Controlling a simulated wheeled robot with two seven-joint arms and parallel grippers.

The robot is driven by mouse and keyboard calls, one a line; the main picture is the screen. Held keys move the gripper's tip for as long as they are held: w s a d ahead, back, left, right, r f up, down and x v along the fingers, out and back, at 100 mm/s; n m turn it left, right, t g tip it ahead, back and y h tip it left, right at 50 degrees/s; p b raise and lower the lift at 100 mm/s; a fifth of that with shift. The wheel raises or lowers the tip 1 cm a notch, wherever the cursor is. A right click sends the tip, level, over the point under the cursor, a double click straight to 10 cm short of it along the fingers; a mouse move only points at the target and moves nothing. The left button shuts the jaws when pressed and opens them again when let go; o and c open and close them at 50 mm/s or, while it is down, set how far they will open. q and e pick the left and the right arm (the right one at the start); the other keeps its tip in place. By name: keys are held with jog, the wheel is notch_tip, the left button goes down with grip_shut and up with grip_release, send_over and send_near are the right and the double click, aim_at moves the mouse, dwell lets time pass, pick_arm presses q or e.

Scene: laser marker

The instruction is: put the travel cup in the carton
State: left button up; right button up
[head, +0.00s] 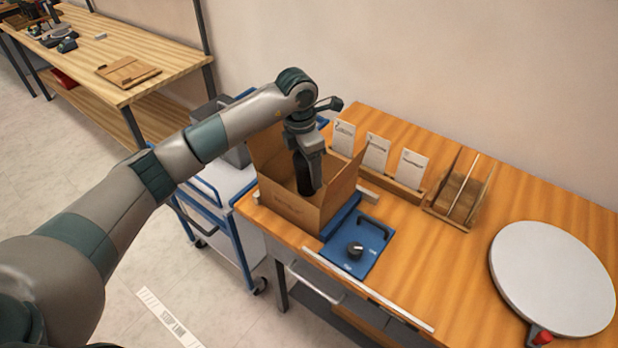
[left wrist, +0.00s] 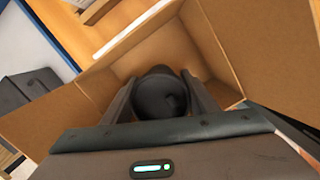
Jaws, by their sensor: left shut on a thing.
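The carton (head: 294,208) is an open cardboard box with its flaps up, at the left end of the wooden table. My left gripper (head: 306,160) points down into the carton's opening from above. It is shut on the dark travel cup (head: 304,177), which looks upright and is inside the carton's walls. In the left wrist view the cup's round dark top (left wrist: 160,95) sits between the two fingers, with the carton's inner walls (left wrist: 212,45) around it. I cannot tell whether the cup touches the carton's floor. My right gripper is not in view.
Behind stand white cards (head: 376,152) and a wooden rack (head: 459,190). A round white disc (head: 552,277) is at the right. A blue-framed cart (head: 222,190) stands left of the table.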

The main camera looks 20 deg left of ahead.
aim_at(309, 181)
pick_arm(q)
jog(key=shift+f, duration=0.3)
jog(key=shift+f, duration=0.3)
jog(key=shift+f+p, duration=0.8)
jog(key=shift+f, duration=0.75)
jog(key=shift+f, duration=0.15)
jog(key=o, duration=0.7)
